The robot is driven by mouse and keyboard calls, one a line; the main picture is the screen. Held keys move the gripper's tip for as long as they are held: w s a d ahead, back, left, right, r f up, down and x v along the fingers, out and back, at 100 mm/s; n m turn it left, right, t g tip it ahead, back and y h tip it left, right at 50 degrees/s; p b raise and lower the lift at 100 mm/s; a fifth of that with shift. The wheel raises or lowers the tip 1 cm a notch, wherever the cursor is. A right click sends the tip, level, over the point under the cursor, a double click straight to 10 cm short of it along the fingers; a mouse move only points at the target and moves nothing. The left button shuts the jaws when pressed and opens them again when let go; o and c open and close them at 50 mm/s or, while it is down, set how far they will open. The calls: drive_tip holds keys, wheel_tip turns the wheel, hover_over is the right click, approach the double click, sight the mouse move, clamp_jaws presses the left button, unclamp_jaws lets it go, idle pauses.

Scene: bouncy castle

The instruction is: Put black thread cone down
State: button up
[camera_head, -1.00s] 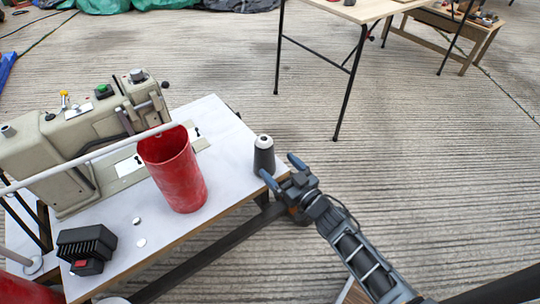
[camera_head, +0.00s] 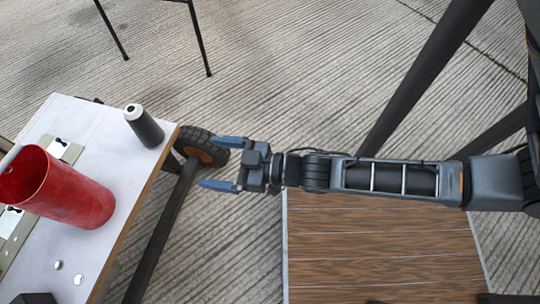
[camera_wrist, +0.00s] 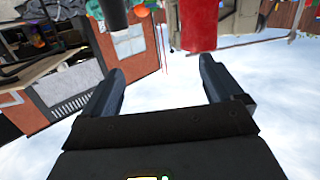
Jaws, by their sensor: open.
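The black thread cone (camera_head: 146,128) with its pale top stands upright on the white sewing table (camera_head: 92,130), near the table's right edge. My gripper (camera_head: 218,162) is open and empty, to the right of the cone and apart from it, beyond the table edge. In the wrist view, my open fingers (camera_wrist: 165,85) have nothing between them. A dark cylinder, likely the cone (camera_wrist: 113,12), shows at the top of that view, cut off by the frame edge.
A red cylindrical container (camera_head: 70,190) stands on the table left of the cone, and shows in the wrist view (camera_wrist: 200,25). Small white discs (camera_head: 78,280) lie near the front. A black-tyred wheel (camera_head: 203,148) is beside the table's right edge. Ribbed floor surrounds it.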

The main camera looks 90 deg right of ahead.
drive_tip(key=s+a+r+y, duration=0.1)
drive_tip(key=s+a+r, duration=0.2)
drive_tip(key=s+r, duration=0.2)
drive_tip(key=s+a+r+n+g+y, duration=0.1)
drive_tip(key=s+a+r, duration=0.2)
drive_tip(key=s+r, duration=0.2)
wheel_tip(320, 180, up, 4)
drive_tip(key=shift+s+a+f+g+y, duration=0.15)
drive_tip(key=shift+s+a+g+y, duration=0.15)
drive_tip(key=shift+s+a, duration=0.05)
drive_tip(key=shift+o, duration=0.4)
drive_tip(key=shift+s+a+r, duration=0.1)
drive_tip(key=shift+s+r, duration=0.05)
drive_tip(key=shift+r, duration=0.3)
drive_tip(key=shift+f, duration=0.1)
